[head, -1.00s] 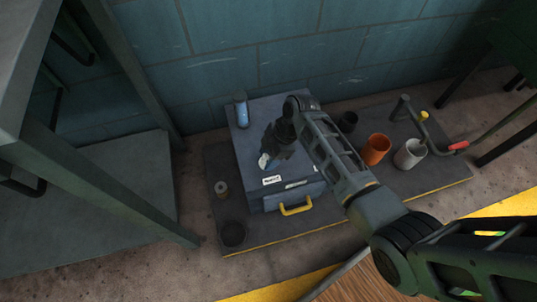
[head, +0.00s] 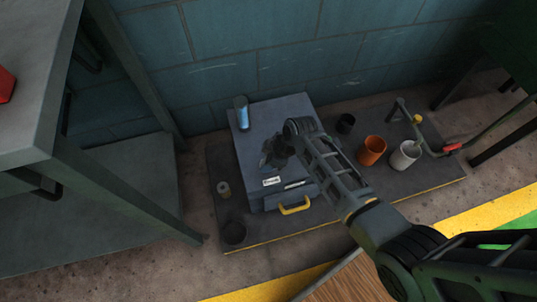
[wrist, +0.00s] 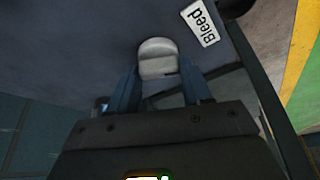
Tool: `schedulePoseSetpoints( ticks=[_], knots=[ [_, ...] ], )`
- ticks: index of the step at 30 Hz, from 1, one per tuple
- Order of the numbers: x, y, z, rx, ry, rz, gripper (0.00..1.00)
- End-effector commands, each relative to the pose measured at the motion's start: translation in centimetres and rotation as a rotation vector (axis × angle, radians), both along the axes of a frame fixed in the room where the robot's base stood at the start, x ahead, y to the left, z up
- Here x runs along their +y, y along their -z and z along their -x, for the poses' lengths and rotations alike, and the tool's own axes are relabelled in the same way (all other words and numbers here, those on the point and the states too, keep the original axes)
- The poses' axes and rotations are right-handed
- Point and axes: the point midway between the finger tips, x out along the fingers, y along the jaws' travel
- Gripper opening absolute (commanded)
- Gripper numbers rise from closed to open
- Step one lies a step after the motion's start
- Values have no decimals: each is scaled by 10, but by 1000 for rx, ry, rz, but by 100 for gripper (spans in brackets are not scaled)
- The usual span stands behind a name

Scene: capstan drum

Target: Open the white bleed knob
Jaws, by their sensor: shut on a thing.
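The white bleed knob (wrist: 158,50) sits on the top of a blue-grey box (head: 255,125), beside a white label reading "Bleed" (wrist: 200,22). My gripper (wrist: 158,68) is shut on the knob, with one blue-grey finger on each side of it. In the head view my gripper (head: 274,156) is over the middle of the box top and hides the knob. The label (head: 272,182) lies near the front edge of the box in that view.
A blue cylinder (head: 242,113) stands at the back left of the box. A yellow handle (head: 294,206) is on its front. Orange (head: 372,151) and white (head: 404,156) cups and a red-gripped crank (head: 452,148) are to the right. A grey bench (head: 30,120) is at left.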

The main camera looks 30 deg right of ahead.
Motion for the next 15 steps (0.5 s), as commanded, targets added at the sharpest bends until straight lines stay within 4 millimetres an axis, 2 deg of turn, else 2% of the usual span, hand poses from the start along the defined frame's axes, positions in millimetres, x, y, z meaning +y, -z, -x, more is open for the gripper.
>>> schedulePoseSetpoints(
  ticks=[15],
  knots=[
    [4,-3,2,1,486,0,18]
  ],
)
